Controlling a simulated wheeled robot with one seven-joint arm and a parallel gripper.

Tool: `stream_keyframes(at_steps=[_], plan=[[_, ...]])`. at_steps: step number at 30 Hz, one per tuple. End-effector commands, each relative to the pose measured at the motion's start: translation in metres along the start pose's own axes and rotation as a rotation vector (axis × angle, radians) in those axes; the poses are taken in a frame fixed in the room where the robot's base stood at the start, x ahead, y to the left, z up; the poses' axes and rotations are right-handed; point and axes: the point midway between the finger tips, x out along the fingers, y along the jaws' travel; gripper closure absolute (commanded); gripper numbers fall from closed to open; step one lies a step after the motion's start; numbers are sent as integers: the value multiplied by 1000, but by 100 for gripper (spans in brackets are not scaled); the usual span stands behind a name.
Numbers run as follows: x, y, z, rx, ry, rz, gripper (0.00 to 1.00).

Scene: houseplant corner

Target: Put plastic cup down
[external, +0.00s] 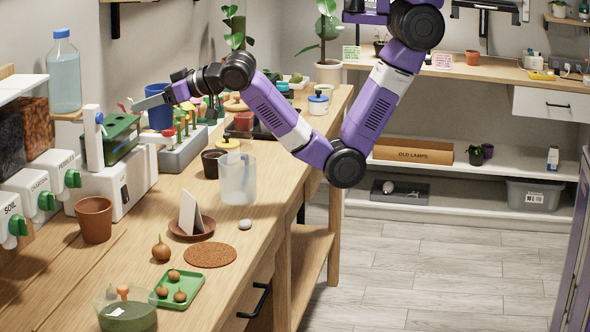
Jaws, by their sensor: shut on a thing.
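A blue cup (160,117) is at the upper left of the external view, above the back part of the wooden workbench (133,255). My gripper (150,102) reaches in from the right and is shut on the blue cup near its rim. The grey fingers cover part of the cup's top. The cup looks upright. I cannot tell whether its base touches anything, as the grey tool rack and green box in front overlap its lower part.
A grey rack (183,152) with coloured handles stands close below the cup. A green-topped box (121,138) is to its left. A clear jug (237,178), terracotta pot (94,220) and saucer with a card (192,229) stand nearer. Bare wood lies around the terracotta pot.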

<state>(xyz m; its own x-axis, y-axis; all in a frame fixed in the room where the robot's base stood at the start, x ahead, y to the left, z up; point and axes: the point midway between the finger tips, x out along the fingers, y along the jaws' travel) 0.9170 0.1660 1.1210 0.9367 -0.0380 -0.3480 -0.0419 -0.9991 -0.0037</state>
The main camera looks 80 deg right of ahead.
Motion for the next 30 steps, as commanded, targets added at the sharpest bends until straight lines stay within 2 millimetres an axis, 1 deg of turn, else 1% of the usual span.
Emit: stream_keyframes(at_steps=[1, 5, 6, 8, 9, 11, 12, 14, 15, 17, 18, 20, 21, 24, 27, 30], plan=[[0, 20, 0, 11, -1, 22, 76], [-1, 72, 4, 35, -6, 74, 76], [-2, 88, 4, 43, -6, 91, 76], [-5, 112, 7, 55, -8, 116, 76], [-8, 128, 8, 62, -8, 133, 76], [-13, 153, 11, 73, -8, 161, 76], [-17, 170, 12, 81, -9, 179, 76], [-25, 198, 16, 95, -9, 212, 76], [-32, 216, 18, 103, -8, 233, 76], [-43, 243, 21, 115, -7, 267, 76], [-51, 261, 24, 124, -7, 289, 76], [-65, 287, 28, 135, -6, 324, 76], [-74, 304, 31, 143, -5, 347, 76], [-100, 340, 37, 159, -1, 401, 76], [-124, 368, 43, 172, 1, 448, 76], [-143, 388, 48, 178, 3, 483, 76]])
